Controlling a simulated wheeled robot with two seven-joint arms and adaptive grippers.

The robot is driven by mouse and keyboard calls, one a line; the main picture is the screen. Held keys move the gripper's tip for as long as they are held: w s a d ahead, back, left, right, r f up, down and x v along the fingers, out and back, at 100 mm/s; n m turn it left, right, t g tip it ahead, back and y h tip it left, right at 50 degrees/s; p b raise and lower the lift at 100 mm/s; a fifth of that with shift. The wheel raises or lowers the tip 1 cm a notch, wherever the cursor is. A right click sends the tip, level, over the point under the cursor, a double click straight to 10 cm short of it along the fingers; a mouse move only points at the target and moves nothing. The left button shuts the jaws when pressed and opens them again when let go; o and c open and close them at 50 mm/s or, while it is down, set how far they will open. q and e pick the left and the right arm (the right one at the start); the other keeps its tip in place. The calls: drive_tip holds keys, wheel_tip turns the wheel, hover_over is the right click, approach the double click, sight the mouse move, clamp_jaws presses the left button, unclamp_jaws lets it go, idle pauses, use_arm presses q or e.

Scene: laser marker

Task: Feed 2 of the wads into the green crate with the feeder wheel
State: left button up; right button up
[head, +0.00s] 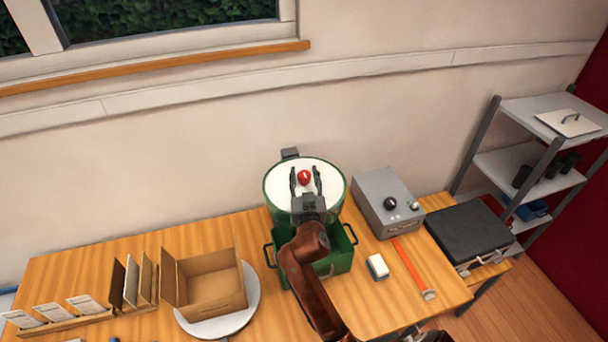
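The green crate (338,262) stands on the table with handles at both sides; my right arm hides part of its inside. Behind and above it is a round drum with a green rim and a white face (325,174), which may be the feeder wheel. A small round red piece (304,177) shows on the white face; I cannot tell whether it is a knob or a wad. My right gripper (305,178) is over the drum with its fingers apart, one on each side of the red piece, with gaps showing. I make out no other wads. My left gripper is out of view.
A grey box with a black knob (389,205) stands right of the drum. A white block (377,266) and an orange strip (411,266) lie in front of it. A black case (468,232) is farther right. An open cardboard box (213,283) stands on a round white plate (250,304) at left.

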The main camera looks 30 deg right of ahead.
clamp_jaws()
idle(0.3)
